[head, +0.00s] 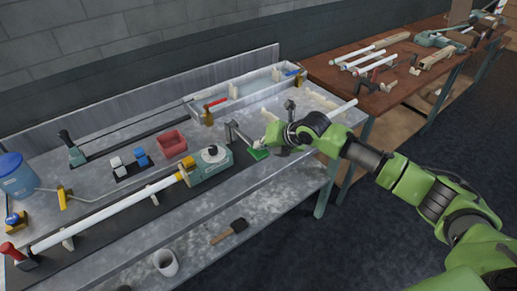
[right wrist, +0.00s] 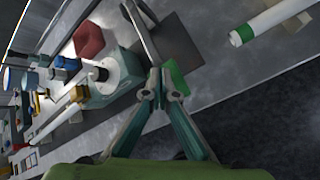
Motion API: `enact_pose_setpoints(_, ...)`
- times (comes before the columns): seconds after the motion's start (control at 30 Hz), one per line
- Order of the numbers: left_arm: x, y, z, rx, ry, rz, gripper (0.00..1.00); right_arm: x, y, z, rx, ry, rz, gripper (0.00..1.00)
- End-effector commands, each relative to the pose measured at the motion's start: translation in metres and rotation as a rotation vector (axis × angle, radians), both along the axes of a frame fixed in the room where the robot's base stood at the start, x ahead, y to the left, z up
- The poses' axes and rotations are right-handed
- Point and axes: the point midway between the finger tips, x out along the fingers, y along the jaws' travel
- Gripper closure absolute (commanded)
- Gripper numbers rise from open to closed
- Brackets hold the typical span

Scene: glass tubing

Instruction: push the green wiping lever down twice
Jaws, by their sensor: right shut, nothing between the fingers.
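The green wiping lever shows as a flat green pad (head: 259,154) at the end of a grey metal arm beside the green machine (head: 211,163) on the grey bench. The pad also shows in the right wrist view (right wrist: 176,74), just beyond my fingertips. My right gripper (head: 265,144) is shut and empty, with its fingertips over or close to the pad. The fingers partly cover the pad in the right wrist view, and I cannot tell whether they touch it. My left gripper is not in view.
A long white glass tube (head: 108,214) runs left from the machine on small supports. A red tray (head: 172,143) sits behind. Another white tube (head: 343,111) lies right of my gripper.

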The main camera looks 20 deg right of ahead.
Motion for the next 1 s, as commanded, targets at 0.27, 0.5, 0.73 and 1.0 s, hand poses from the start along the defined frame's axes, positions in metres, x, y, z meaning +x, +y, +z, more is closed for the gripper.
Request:
enact_pose_setpoints(0.27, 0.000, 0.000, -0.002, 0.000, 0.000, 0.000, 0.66, -0.001, 0.000, -0.005, 0.000, 0.002, 0.001, 1.00)
enact_pose_setpoints(0.5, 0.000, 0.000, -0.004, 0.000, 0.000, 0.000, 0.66, -0.001, 0.000, -0.008, 0.000, 0.002, 0.001, 1.00)
enact_pose_setpoints(0.73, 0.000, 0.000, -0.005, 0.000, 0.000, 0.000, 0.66, -0.001, 0.000, -0.011, -0.001, 0.003, 0.001, 1.00)
enact_pose_setpoints(1.0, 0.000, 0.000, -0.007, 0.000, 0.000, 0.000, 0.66, -0.001, 0.000, -0.014, -0.001, 0.003, 0.001, 1.00)
